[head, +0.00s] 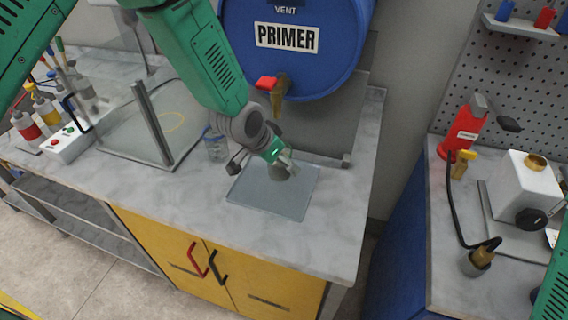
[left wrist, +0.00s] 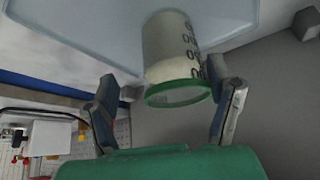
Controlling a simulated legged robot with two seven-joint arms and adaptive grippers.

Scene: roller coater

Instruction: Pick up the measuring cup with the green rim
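The measuring cup with the green rim (left wrist: 172,48) stands on a pale grey-blue mat (head: 258,200) on the counter. In the left wrist view it appears upside down, with dark printed markings on its side. My left gripper (left wrist: 163,78) is open, with one finger on each side of the cup near the rim. A gap shows on the left of the cup; the right finger is very close to it, and I cannot tell if it touches. In the head view my left gripper (head: 280,162) is over the mat and mostly hides the cup. My right gripper is out of view.
A blue primer drum (head: 290,70) with a red-handled tap stands just behind the mat. A clear container (head: 215,147) stands left of my gripper. The counter's front right is clear.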

